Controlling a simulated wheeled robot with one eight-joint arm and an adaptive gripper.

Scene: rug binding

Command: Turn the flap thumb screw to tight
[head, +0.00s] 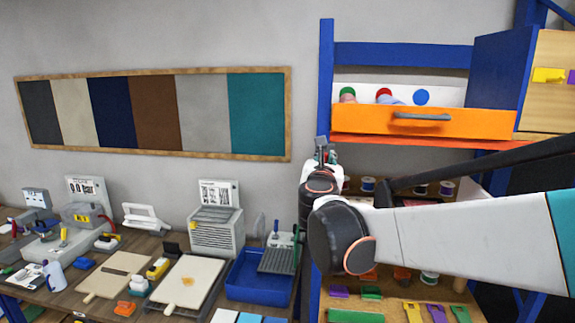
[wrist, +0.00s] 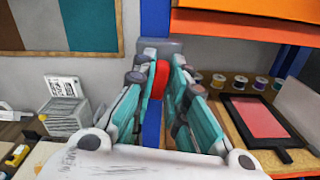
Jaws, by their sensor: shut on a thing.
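My gripper (wrist: 160,72) is shut on a red rounded piece (wrist: 156,84), seen between its two fingers in the wrist view. This looks like the thumb screw, but its marking and how far it is turned cannot be made out. A grey block (wrist: 160,46) shows just beyond the fingertips, in front of the blue shelf post (wrist: 151,125). In the head view my gripper (head: 325,160) is at the left post of the blue shelf, mostly hidden behind my wrist. The orange flap (head: 450,121) with a grey handle (head: 421,116) is to its right.
Thread spools (wrist: 218,80) and a black-framed red tray (wrist: 258,116) are on the shelf right of the gripper. A workbench at the left holds a blue bin (head: 262,292), a grey slatted box (head: 217,238) and boards. A sample board (head: 155,113) hangs on the wall.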

